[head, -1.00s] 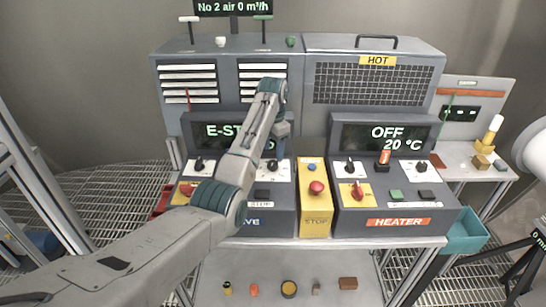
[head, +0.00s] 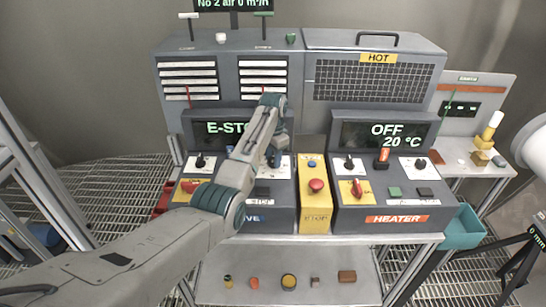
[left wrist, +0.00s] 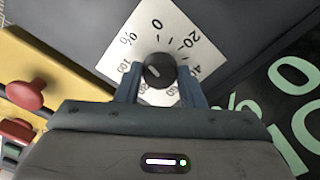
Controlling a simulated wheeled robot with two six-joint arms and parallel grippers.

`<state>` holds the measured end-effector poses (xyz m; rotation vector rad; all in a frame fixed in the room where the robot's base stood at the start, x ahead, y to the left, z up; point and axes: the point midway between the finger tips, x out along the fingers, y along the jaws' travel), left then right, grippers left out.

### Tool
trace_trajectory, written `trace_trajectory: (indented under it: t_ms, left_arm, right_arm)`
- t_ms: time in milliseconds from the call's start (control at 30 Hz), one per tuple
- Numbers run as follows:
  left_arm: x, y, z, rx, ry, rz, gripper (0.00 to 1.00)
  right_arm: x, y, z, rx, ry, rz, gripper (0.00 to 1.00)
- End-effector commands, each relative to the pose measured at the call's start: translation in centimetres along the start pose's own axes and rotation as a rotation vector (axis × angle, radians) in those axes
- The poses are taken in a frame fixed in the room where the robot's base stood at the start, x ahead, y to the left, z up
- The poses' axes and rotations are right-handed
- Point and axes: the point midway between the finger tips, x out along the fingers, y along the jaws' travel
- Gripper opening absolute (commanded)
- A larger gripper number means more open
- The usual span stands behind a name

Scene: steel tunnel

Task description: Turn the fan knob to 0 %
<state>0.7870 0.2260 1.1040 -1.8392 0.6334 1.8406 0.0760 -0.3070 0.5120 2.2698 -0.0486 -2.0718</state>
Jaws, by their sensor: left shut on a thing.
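The fan knob (left wrist: 159,70) is a round black knob on a white dial plate (left wrist: 143,32) marked 0, 20 and further numbers with a % sign. My left gripper (left wrist: 158,80) has one finger on each side of the knob and is shut on it. A light mark shows on the knob's face, but I cannot tell exactly which number it points to. In the head view my left gripper (head: 273,154) is over the right-hand dial of the left console, and its wrist and fingers mostly hide the knob. The left console's display (head: 222,130) is partly covered by my arm.
A yellow stop panel (head: 314,215) with a red button (head: 316,185) stands right beside this dial. The heater console (head: 395,190) is further right, its display reading OFF and 20 °C. Several small objects lie on the lower shelf (head: 320,262).

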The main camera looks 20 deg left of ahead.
Motion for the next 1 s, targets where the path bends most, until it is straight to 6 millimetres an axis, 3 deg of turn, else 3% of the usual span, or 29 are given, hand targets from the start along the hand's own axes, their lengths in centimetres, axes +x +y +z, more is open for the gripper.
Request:
trace_trajectory:
  t_ms: [367, 1000]
  left_arm:
    - [-0.16, -0.06, -0.01, -0.094, 0.001, -0.002, 0.12]
    - [-0.26, -0.1, -0.04, -0.66, 0.003, -0.002, 0.12]
  right_arm:
    - [0.01, 0.77, -0.78, -0.003, 0.01, 0.008, 0.36]
    - [0.0, 0.43, -0.72, -0.001, 0.01, 0.004, 0.36]
